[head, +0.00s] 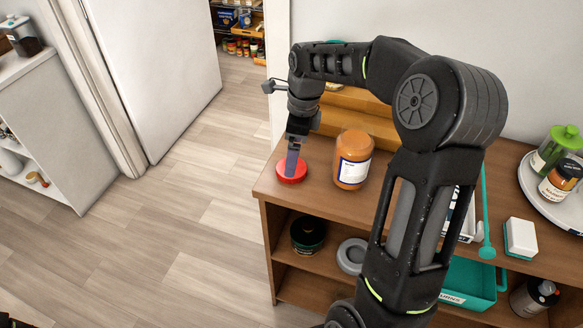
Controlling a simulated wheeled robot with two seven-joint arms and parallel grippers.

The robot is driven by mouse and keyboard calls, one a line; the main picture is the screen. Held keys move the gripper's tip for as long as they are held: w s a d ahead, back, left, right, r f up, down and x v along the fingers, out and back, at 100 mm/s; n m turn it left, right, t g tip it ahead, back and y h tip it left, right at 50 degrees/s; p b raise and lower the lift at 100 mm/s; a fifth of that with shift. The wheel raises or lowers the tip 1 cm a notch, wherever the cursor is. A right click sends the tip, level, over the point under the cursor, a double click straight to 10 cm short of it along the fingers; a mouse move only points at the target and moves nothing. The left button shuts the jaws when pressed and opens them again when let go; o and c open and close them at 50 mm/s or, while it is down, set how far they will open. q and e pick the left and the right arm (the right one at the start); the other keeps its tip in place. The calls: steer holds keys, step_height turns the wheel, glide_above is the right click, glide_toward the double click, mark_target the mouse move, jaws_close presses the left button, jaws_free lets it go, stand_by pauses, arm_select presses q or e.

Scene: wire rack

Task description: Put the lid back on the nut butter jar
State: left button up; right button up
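The nut butter jar (353,162), orange-brown with a white and blue label, stands upright on the wooden shelf unit's top. No lid shows on it. A red round lid (286,178) lies flat on the same top, to the left of the jar, near the left edge. My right gripper (292,166) points down at the lid, its fingertips over or touching it. The fingers overlap in this view, so their gap and any grip on the lid are hidden. My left gripper is not in view.
A wooden tiered stand (362,112) is behind the jar. The shelf below holds a dark jar (307,235), a grey ring (352,256) and a teal bin (470,284).

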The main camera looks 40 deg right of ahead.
steer(key=shift+w+a+f+p, duration=0.15)
steer(key=shift+f+p, duration=0.65)
steer(key=shift+f, duration=1.8)
steer(key=c, duration=1.4)
steer(key=shift+r, duration=0.15)
step_height(320, 180, up, 10)
steer(key=b, duration=0.1)
steer(key=shift+b, duration=0.3)
